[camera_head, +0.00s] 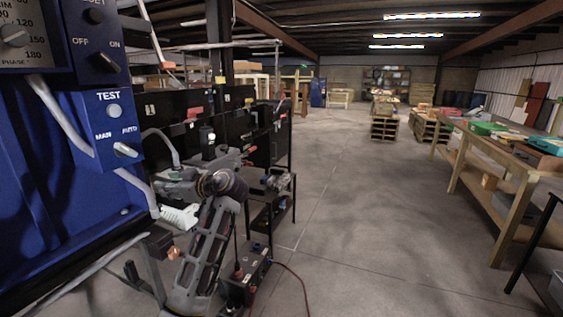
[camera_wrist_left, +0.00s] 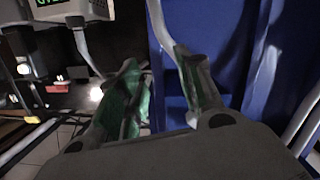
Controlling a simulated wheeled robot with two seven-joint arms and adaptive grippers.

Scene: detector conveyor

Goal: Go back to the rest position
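My left arm comes up from the bottom of the head view, and its gripper (camera_head: 172,182) is beside the blue control panel (camera_head: 60,190). The gripper is small and partly lost against the dark background there. In the left wrist view, the two fingers of this gripper (camera_wrist_left: 157,62) stand apart with nothing between them, and their inner sides look green. Blue panel surface shows behind and to the right of them. My right gripper is in neither view.
The panel carries a TEST switch (camera_head: 125,150) and an OFF/ON knob (camera_head: 105,62). A black stand (camera_head: 272,205) is close right of my arm. A device with a green display (camera_wrist_left: 65,10) shows at upper left. Open floor (camera_head: 350,200) lies right, before a wooden workbench (camera_head: 480,150).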

